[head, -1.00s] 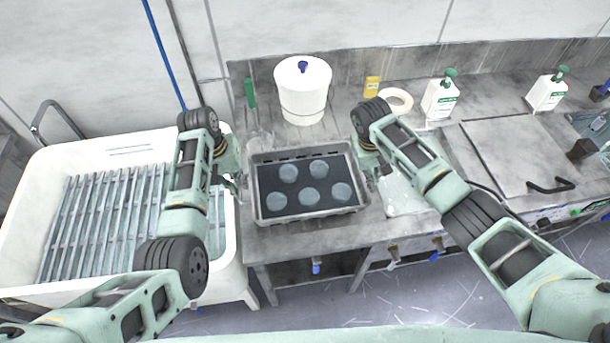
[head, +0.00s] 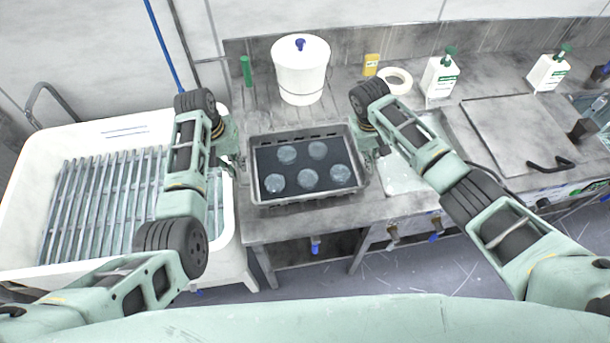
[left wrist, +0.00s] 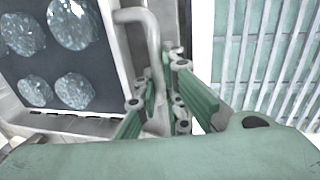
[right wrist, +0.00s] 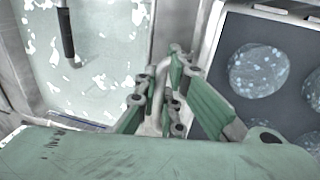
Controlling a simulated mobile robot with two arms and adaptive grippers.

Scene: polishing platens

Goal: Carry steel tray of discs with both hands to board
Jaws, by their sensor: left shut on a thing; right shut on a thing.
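The steel tray (head: 262,200) is a shallow rectangular pan with a dark inner floor. Several round, pale, glassy discs (head: 307,179) lie flat in it, spaced apart. My left gripper (left wrist: 158,85) is shut on the handle (left wrist: 148,35) at the tray's left end. My right gripper (right wrist: 166,80) is shut on the handle (right wrist: 176,58) at its right end. The tray looks level over the steel counter; I cannot tell whether its base touches the counter. I cannot make out for certain which surface is the board.
A white tub with slatted bars (head: 210,245) stands left of the counter. A white bucket (head: 300,75) is behind the tray. A tape ring (head: 395,80), yellow item (head: 371,64) and pump bottles (head: 440,78) stand behind right. A flat lid (head: 515,140) lies right.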

